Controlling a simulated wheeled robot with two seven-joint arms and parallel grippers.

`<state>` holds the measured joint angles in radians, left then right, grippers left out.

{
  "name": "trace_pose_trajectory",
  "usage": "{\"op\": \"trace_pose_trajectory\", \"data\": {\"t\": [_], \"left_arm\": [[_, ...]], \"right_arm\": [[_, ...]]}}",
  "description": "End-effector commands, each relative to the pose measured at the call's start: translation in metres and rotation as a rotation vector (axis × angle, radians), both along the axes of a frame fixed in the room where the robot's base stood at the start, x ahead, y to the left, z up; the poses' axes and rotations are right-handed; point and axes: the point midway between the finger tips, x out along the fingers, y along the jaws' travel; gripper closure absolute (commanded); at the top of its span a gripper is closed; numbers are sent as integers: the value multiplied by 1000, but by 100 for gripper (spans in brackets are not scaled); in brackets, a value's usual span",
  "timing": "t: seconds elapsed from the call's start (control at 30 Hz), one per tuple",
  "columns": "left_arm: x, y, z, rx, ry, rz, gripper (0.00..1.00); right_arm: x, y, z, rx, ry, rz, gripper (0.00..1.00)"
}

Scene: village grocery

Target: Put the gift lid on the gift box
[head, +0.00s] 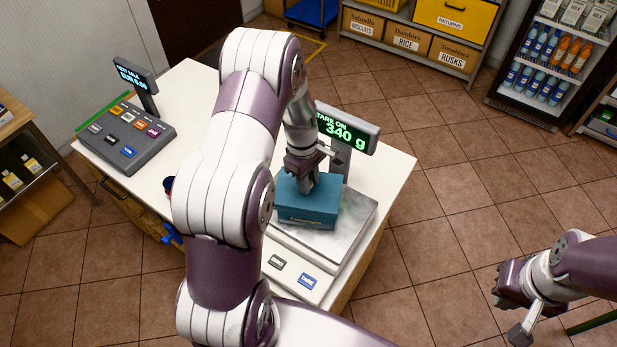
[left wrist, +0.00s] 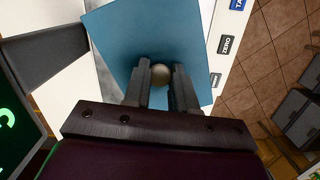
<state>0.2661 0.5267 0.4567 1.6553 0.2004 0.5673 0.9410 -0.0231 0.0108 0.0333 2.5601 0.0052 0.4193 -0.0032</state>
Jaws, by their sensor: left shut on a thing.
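The teal gift lid (left wrist: 205,50) shows from above in the left wrist view, with a round pale knob (left wrist: 161,74) between my fingers. In the head view, the lid (head: 328,190) sits at the top of the teal gift box (head: 305,217), which stands on the scale. I cannot tell whether the lid is fully seated; my arm hides part of it. My left gripper (head: 308,180) is above the lid, shut on its knob, and it also shows in the left wrist view (left wrist: 161,90). My right gripper (head: 515,305) is at the lower right, away from the counter, its jaw opening unclear.
The scale (head: 350,225) has a metal plate and a display (head: 347,128) reading "TARE ON 340 g" close behind my gripper. A till (head: 127,135) stands on the counter's left. The counter's right strip (head: 385,165) is clear. Shelves and a drinks cooler (head: 550,60) stand behind.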

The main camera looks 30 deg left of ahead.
Motion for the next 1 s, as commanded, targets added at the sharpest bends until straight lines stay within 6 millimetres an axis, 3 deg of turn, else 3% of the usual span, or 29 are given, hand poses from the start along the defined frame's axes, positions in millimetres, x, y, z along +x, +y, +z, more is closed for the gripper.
{"op": "trace_pose_trajectory", "data": {"t": [0.33, 0.37, 0.43, 0.77, 0.87, 1.0], "left_arm": [[0, 0, -4, 0, 0, 0, 100], [0, 0, -4, 0, 0, 0, 64], [0, 0, -4, 0, 0, 0, 44], [1, 1, -1, 0, -2, 0, 44], [2, 3, 14, 1, -5, 1, 44], [4, 9, 51, 3, -8, 1, 44]], "right_arm": [[0, 0, -2, 0, 0, 0, 100], [0, 0, -2, 0, 0, 0, 100], [0, 0, -2, 0, 0, 0, 100], [0, 0, -5, 0, 0, 0, 100], [0, 0, -14, 0, 0, 0, 100], [0, 0, -30, 0, 0, 0, 100]]}}
